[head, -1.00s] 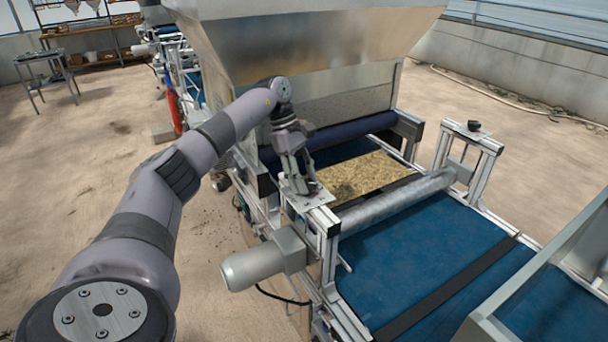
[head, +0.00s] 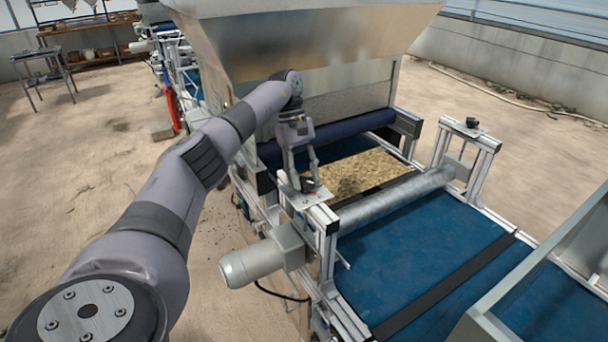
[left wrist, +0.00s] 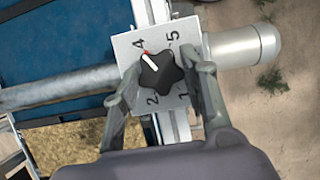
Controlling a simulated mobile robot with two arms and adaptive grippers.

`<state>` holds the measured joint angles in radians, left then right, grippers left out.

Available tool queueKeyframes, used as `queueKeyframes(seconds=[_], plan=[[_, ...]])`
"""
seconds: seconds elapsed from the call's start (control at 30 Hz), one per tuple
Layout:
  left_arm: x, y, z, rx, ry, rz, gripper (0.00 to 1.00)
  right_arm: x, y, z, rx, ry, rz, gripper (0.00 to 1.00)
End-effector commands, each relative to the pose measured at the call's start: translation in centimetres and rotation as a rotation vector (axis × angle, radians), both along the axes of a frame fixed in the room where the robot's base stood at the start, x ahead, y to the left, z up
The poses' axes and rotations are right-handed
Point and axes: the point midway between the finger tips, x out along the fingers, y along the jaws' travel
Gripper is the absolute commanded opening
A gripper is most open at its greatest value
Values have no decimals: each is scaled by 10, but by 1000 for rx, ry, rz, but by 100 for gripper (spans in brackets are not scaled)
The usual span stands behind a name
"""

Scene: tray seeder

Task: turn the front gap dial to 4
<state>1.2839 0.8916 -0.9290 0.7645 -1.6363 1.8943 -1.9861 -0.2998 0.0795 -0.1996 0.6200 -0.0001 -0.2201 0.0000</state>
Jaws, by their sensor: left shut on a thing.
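The front gap dial (left wrist: 158,74) is a black lobed knob with a white pointer line, on a pale square plate (left wrist: 124,47) with printed numbers. In the left wrist view the pointer aims up-left, at a small red mark beside the 4. The 5, 2 and 1 are also readable; the 3 cannot be made out. The dial also shows in the head view (head: 310,185), on top of the near post by the roller. My left gripper (head: 307,184) reaches down over it, shut on the knob with one finger on each side. My right gripper is out of view.
A similar black knob (head: 472,122) sits on the far post. The metal roller (head: 395,202) spans the blue belt (head: 420,255) between the posts. A grey motor (head: 255,265) sticks out below the near post. The hopper (head: 310,50) stands behind my wrist.

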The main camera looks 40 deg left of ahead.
Motion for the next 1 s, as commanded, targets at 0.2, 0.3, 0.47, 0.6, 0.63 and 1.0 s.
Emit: queueKeyframes(seconds=[0.2,0.3,0.47,0.6,0.63,1.0], plan=[[0,1,1,1,-2,3,12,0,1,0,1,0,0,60],[0,1,1,1,-2,3,45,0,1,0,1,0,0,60],[0,0,1,1,-1,3,55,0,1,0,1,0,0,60],[0,0,0,1,0,2,60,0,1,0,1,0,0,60],[0,0,0,1,0,2,60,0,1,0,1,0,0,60],[4,7,19,-1,-6,5,60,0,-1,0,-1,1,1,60]])
